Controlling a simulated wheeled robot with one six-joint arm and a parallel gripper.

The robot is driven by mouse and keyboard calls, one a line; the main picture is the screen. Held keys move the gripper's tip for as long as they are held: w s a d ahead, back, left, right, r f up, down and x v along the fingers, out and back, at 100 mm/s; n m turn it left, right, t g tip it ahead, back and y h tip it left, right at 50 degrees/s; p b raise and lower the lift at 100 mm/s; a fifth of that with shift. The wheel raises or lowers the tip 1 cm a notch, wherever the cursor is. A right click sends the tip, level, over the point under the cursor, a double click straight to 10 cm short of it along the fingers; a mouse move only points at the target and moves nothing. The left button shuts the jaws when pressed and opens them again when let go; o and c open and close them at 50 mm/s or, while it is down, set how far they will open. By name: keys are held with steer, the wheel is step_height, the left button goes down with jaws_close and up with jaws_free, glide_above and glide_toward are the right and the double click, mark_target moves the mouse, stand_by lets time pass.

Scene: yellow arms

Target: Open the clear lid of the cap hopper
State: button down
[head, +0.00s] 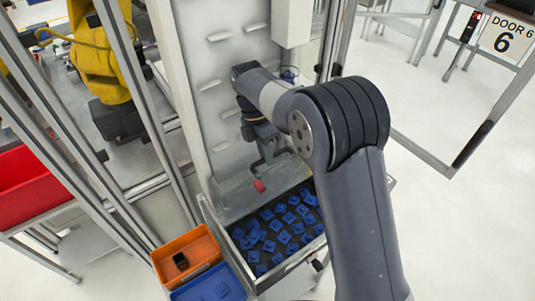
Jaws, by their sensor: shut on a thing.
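The cap hopper (213,222) is a grey metal bin holding several blue caps (283,232), at the foot of a pale upright panel. The front part of the bin is uncovered and the caps show plainly. A greyish see-through sheet, which looks like the clear lid (235,193), stands over the back of the bin, tilted up towards the panel. A small red piece (259,186) is on it. My gripper (268,158) points down at the lid's upper part and is shut on it. The exact grip point is small and partly hidden by my arm.
An orange bin (201,243) with a dark item and a blue bin (205,283) stand at the hopper's left front. The slotted panel (212,95) rises close behind my gripper. Frame posts stand at left; an open door frame (468,150) is at right.

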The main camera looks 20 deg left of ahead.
steer(key=shift+s+f, duration=0.15)
steer(key=shift+f, duration=0.25)
steer(key=c, duration=1.5)
jaws_free()
steer(key=shift+r, duration=0.15)
steer(key=shift+o, duration=0.2)
steer(key=shift+r, duration=0.15)
step_height(320, 180, up, 10)
steer(key=b, duration=0.1)
steer(key=shift+b, duration=0.35)
steer(key=shift+c, duration=0.3)
